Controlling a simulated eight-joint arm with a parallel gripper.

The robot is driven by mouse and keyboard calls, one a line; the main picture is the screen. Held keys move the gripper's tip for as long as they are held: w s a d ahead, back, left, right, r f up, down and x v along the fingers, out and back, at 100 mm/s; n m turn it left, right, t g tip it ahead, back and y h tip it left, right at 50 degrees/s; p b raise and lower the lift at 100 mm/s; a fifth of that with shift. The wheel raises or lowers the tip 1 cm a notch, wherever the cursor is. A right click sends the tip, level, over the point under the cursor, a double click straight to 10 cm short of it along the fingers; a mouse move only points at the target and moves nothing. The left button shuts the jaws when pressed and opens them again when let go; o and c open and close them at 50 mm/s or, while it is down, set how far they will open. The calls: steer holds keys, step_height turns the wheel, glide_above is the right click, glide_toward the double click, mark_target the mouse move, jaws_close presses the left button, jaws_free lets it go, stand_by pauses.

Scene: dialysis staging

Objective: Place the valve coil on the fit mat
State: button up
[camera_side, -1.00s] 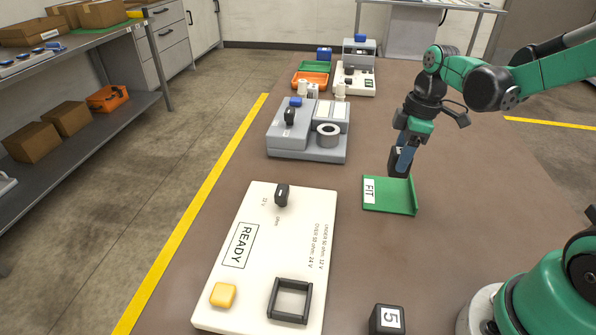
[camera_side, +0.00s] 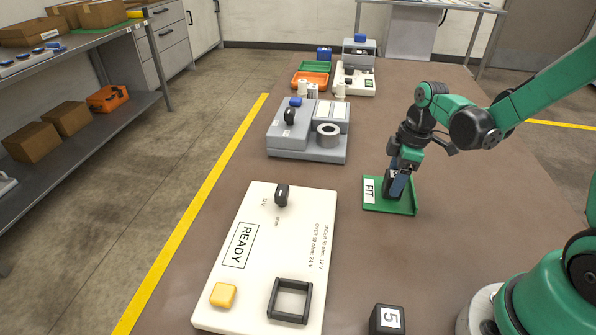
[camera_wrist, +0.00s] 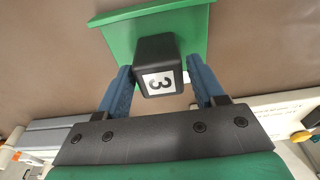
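The valve coil is a black block with a white "3" label; in the wrist view the coil (camera_wrist: 158,66) sits between my blue fingers, with small gaps on both sides. In the side view the coil (camera_side: 389,187) is partly hidden by a finger and appears to rest on the green fit mat (camera_side: 403,208), near its middle. The mat has a "FIT" label at its left and a raised right edge; it also shows in the wrist view (camera_wrist: 196,22). My gripper (camera_side: 396,186) is low over the mat, open around the coil.
A white panel (camera_side: 290,230) marked READY, with a black square frame (camera_side: 290,300) and a yellow button (camera_side: 223,295), lies left of the mat. A grey device (camera_side: 300,140) stands behind. Brown table around the mat is clear.

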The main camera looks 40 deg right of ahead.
steer(key=shift+o, duration=0.7)
steer(key=shift+r, duration=0.15)
step_height(320, 180, up, 12)
steer(key=s+d, duration=0.1)
steer(key=s+a+f+m+t+h, duration=0.1)
steer(key=s+a+m+t, duration=0.1)
steer(key=a+m+t, duration=0.4)
steer(key=a+m, duration=0.3)
steer(key=a, duration=0.1)
steer(key=shift+s, duration=0.3)
steer(key=shift+f, duration=0.1)
stand_by(0.4)
